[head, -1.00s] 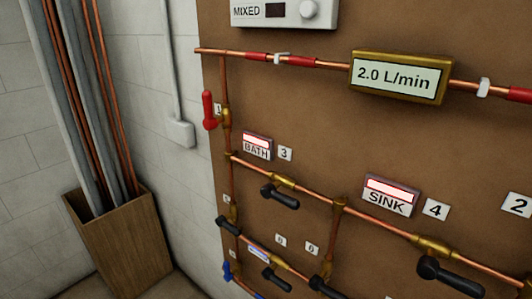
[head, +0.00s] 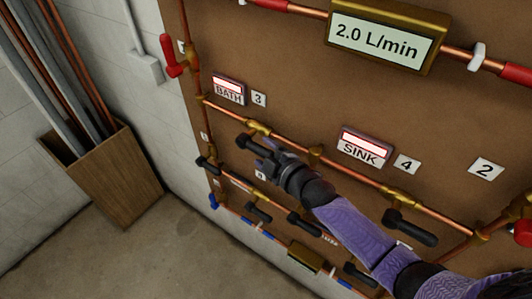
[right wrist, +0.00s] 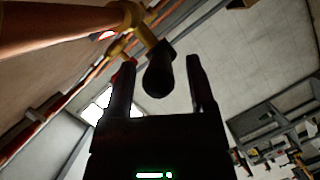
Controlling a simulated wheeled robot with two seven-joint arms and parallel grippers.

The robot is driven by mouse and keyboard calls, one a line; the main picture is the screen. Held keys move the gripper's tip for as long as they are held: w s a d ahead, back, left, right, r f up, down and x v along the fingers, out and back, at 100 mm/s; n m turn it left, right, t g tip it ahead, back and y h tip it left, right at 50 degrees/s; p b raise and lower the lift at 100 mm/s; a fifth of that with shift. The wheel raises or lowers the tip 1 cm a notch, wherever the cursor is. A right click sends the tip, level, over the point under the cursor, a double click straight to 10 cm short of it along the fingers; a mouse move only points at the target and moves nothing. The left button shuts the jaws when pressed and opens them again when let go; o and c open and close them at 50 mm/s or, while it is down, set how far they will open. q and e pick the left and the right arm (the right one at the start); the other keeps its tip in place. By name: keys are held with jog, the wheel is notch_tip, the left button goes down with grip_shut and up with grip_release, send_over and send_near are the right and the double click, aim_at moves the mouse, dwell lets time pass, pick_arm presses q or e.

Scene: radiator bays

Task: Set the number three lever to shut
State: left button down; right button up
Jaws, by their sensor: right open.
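The number three lever (head: 247,143) has a black handle on a brass valve in the copper pipe, below the "3" label (head: 258,99) and the BATH sign (head: 228,90). Its handle lies roughly along the pipe, slanting down to the right, its far end partly hidden by my gripper. My right gripper (head: 268,155) is open at that end. In the right wrist view the black handle (right wrist: 158,75) shows nearly end-on between the spread fingers of the gripper (right wrist: 160,62), with gaps to both sides. It does not look gripped. My left gripper is out of view.
Other black levers sit close by, at lower left (head: 208,163), below (head: 258,212) and at right under "4" (head: 410,228). A red lever (head: 170,56) is at upper left. A wooden bin (head: 105,175) of pipes stands at left by clear floor.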

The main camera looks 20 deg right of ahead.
grip_shut()
dwell(1.4)
